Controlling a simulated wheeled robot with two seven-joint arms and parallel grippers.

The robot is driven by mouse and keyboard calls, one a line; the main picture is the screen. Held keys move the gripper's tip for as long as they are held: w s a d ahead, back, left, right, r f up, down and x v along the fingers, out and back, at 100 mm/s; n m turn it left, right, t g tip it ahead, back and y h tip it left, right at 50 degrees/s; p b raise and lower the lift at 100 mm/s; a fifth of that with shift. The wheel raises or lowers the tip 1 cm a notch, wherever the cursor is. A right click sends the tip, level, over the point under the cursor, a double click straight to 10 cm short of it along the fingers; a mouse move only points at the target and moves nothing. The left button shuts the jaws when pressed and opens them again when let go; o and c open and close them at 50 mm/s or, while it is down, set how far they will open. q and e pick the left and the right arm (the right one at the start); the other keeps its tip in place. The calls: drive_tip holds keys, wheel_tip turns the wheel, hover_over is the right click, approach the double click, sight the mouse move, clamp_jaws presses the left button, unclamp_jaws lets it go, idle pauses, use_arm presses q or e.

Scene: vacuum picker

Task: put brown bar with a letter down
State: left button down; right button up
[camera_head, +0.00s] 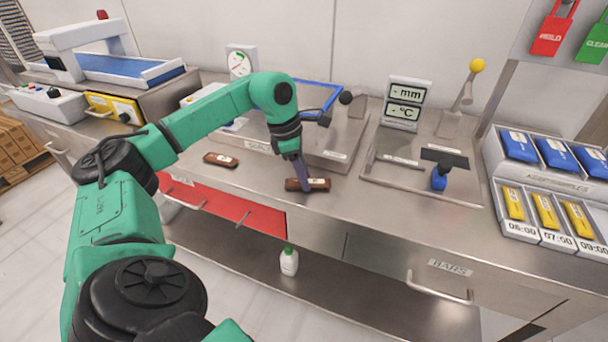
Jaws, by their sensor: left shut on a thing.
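A brown bar (294,185) with a small pale mark is between the fingertips of my left gripper (308,179), near the counter's front edge. My left gripper points down and is shut on this bar. The bar lies flat, at or just above the steel top; I cannot tell if it touches. A second brown bar (220,160) with a pale mark lies on the counter to the left, apart from the gripper. The letters on both are too small to read. My right gripper is not in view.
Behind the held bar stands a raised steel unit (338,157) with a blue frame (330,92). To the right are a shallow tray (400,185) with a blue-handled tool (440,176) and a rack of blue and yellow packs (494,200). A red drawer front (225,203) is below.

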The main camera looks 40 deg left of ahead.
use_arm(q)
drive_tip(key=c, duration=0.5)
unclamp_jaws()
drive_tip(key=shift+f, duration=0.1)
drive_tip(key=shift+r, duration=0.3)
drive_tip(key=p+v, duration=0.1)
drive_tip(key=v, duration=1)
drive_tip(key=shift+a+r, duration=0.15)
drive_tip(key=shift+r, duration=0.2)
drive_tip(key=shift+s, duration=0.1)
